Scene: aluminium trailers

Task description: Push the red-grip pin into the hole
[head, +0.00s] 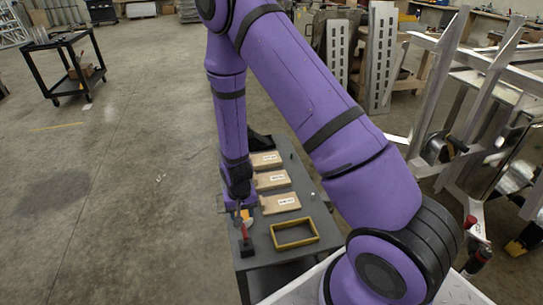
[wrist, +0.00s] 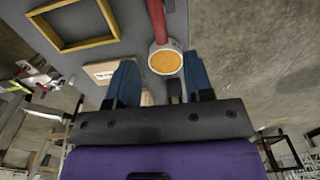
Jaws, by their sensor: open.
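A red upright-looking piece, likely the red grip of the pin (head: 243,234), stands over a dark block (head: 246,249) at the table's left front edge. In the wrist view the red grip (wrist: 157,20) runs from the top edge down to a white-rimmed round orange part (wrist: 165,61). The orange part (head: 245,214) shows in the head view just below my gripper (head: 239,203). In the wrist view my gripper (wrist: 160,82) has its two blue fingers spread, with the orange part beyond and between the tips. Nothing is held. I cannot make out the hole.
The dark grey table (head: 262,263) carries several labelled wooden boards, the nearest (head: 281,202), and a yellow open frame (head: 294,233) to the right of the pin. A black cart (head: 72,66) stands far left. A metal frame structure (head: 470,100) stands right. Floor at left is clear.

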